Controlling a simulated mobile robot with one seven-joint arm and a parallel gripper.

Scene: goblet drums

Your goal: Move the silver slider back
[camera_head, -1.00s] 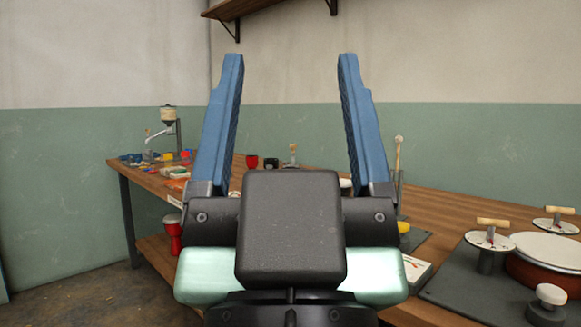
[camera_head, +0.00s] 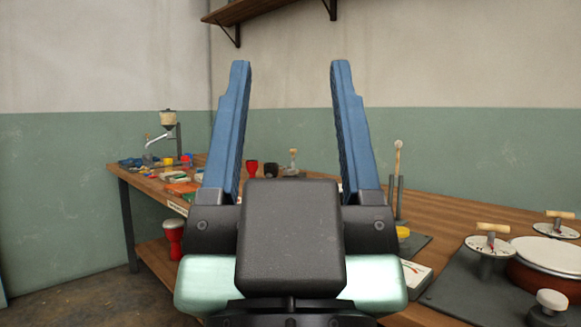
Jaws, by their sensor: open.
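My gripper (camera_head: 290,65) is open and empty in the middle of the head view. Its two blue fingers point up, with bare wall between their tips. I cannot make out a silver slider for sure. The wooden workbench (camera_head: 465,218) lies behind my gripper, and my gripper's dark body hides its middle part. A grey stand (camera_head: 179,140) with a small hopper (camera_head: 168,118) and a pale curved arm stands at the bench's far left end.
Drums with gauges (camera_head: 490,243) and a white knob (camera_head: 551,299) sit on a dark mat at the right. A mallet-like stick (camera_head: 398,158) stands upright nearby. A red goblet drum (camera_head: 174,236) sits on the lower shelf. A wall shelf (camera_head: 250,10) hangs above. The floor at left is clear.

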